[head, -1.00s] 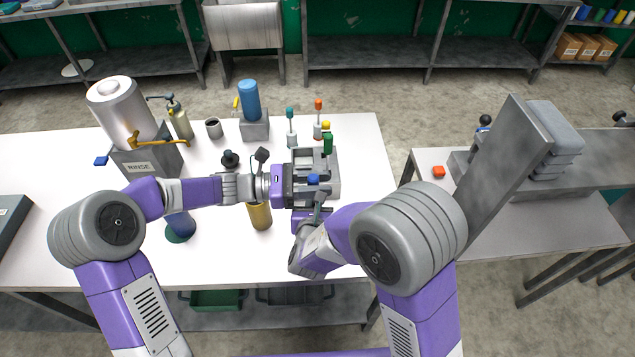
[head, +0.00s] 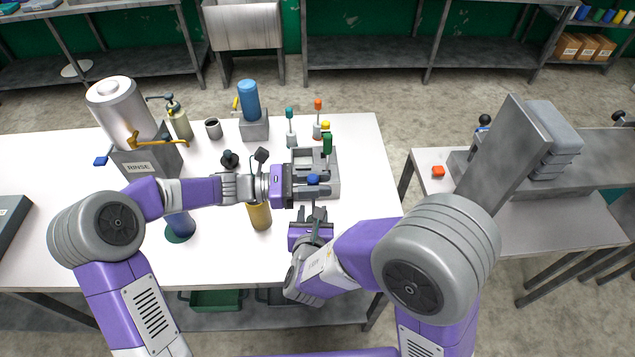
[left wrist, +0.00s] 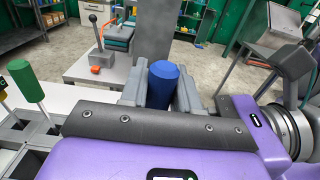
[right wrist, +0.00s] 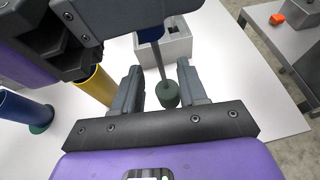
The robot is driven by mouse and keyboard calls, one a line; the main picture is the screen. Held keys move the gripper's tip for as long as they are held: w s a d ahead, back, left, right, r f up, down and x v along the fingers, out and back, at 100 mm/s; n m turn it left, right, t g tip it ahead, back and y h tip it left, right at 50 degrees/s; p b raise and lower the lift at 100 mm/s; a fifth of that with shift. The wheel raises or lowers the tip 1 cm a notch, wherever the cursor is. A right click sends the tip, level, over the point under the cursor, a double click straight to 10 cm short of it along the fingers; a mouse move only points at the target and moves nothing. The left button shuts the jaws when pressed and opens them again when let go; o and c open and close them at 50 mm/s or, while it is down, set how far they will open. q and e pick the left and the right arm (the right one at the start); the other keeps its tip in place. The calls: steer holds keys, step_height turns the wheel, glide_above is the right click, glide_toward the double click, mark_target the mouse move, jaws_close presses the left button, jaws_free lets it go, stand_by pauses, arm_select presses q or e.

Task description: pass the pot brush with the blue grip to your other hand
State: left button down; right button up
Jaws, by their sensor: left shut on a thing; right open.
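The pot brush's blue grip (head: 313,180) is held between the fingers of my left gripper (head: 318,187), above the table near the grey compartment box. The grip also shows between the left fingers in the left wrist view (left wrist: 163,85). In the right wrist view, its thin shaft runs from the blue grip (right wrist: 150,34) to a dark green rounded head (right wrist: 168,95). My right gripper (head: 319,214) is open, just nearer the front than the left one. The brush head appears between its fingers in the right wrist view, with gaps on both sides; depth is unclear.
The grey compartment box (head: 331,188) stands beside the left gripper, with a green-handled tool (head: 327,144) upright in it. A yellow cylinder (head: 260,216) and a blue cylinder (head: 180,226) stand to the left. The white table's (head: 370,240) right front is clear.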

steer(key=shift+s+a+r, duration=0.1)
steer(key=shift+s+r, duration=0.1)
steer(key=shift+s, duration=0.3)
steer(key=s+d+f+m+g, duration=0.1)
steer(key=s+f+g, duration=0.1)
steer(key=f, duration=0.1)
steer(key=s+d+f+m+g+h, duration=0.1)
steer(key=s+f+m+g, duration=0.1)
steer(key=f, duration=0.2)
steer(key=s+d+f+m+g, duration=0.2)
steer(key=f, duration=0.2)
steer(key=shift+s+g, duration=0.15)
steer(key=shift+g, duration=0.15)
steer(key=s+f+m+g+y, duration=0.6)
steer(key=s+f+m+g, duration=0.5)
steer(key=m, duration=1.1)
steer(key=w+d+f+m+t, duration=0.2)
steer(key=d+f+m+t, duration=0.2)
steer(key=f+m, duration=0.3)
steer(key=m, duration=0.3)
steer(key=shift+w+f+m+t+y, duration=0.15)
steer(key=shift+f+m+t+y, duration=0.15)
steer(key=shift+f, duration=0.1)
